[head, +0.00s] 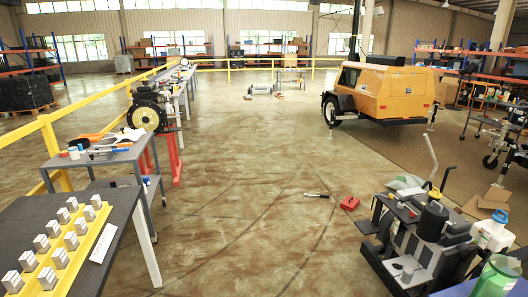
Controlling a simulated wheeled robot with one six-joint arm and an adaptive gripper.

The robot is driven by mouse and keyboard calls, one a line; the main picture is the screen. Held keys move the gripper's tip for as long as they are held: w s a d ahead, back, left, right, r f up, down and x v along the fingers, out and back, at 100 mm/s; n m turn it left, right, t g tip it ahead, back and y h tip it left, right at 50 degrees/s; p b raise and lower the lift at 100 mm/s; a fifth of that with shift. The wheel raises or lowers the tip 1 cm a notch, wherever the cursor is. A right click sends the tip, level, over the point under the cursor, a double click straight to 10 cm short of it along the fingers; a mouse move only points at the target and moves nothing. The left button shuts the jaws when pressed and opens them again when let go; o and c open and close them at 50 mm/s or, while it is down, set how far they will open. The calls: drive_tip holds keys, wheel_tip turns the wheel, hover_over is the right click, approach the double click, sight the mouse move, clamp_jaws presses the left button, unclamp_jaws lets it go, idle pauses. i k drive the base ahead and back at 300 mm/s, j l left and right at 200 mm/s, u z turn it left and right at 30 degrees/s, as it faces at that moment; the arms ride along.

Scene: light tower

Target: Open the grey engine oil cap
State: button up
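No grey engine oil cap can be made out in the head view; any cap is too small to tell or hidden. A dark machine (420,235) with a black cylinder and a small yellow part on top stands at the lower right. The yellow light tower trailer (385,92) is at the back right with its lid closed. My gripper is not in view.
A dark table (130,225) at the lower left holds a yellow tray of metal blocks (58,258). A grey tool bench (107,156) stands behind it, along a yellow railing (48,150). A red object (349,203) lies on the floor. The middle floor is mostly clear.

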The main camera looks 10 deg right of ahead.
sight(437, 195)
drive_tip(key=i, duration=1.8)
drive_tip(key=i+j+z, duration=0.15)
drive_tip(key=i+z, duration=0.35)
drive_tip(key=i, duration=0.15)
drive_tip(key=i+j+z, duration=0.45)
drive_tip(key=i, duration=0.15)
drive_tip(key=i+j+z, duration=0.95)
drive_tip(key=j, duration=0.4)
